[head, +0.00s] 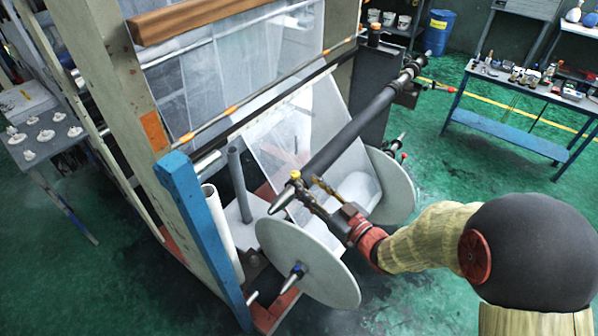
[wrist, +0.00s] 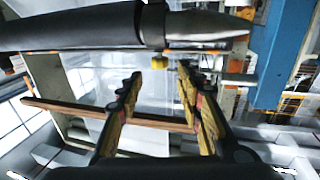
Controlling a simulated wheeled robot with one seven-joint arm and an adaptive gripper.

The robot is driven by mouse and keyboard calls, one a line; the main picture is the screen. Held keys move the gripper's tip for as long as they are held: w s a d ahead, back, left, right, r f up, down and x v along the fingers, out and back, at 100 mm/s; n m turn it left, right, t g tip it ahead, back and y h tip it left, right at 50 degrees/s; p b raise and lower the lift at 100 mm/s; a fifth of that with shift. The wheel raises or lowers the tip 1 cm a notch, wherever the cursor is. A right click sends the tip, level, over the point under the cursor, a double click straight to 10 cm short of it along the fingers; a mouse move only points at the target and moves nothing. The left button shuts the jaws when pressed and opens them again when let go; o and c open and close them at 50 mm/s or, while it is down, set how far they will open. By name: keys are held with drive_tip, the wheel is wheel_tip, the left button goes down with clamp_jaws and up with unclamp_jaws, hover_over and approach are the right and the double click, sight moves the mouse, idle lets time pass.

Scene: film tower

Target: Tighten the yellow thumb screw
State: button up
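The yellow thumb screw (wrist: 159,62) hangs under a dark collar (wrist: 152,24) near the tapered metal end of a dark roller shaft (wrist: 82,27) in the wrist view. In the head view the screw (head: 295,175) is a small yellow spot near the shaft's front end. My gripper (wrist: 160,78) is open, and its two fingers are well apart with nothing held between them. The screw appears between the fingertips in the picture, slightly ahead of them, and no contact shows. In the head view my gripper (head: 309,187) is at the shaft's front end.
A pale film roll with round discs (head: 307,262) sits below my gripper. A blue upright post (head: 198,232) stands to the left. A wooden bar (head: 200,18) crosses above the film. A blue workbench (head: 530,95) stands at the back right, with open green floor before it.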

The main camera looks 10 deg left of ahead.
sight(298, 176)
drive_tip(key=x, duration=0.7)
drive_tip(key=shift+c, duration=0.7)
drive_tip(key=c, duration=0.7)
clamp_jaws()
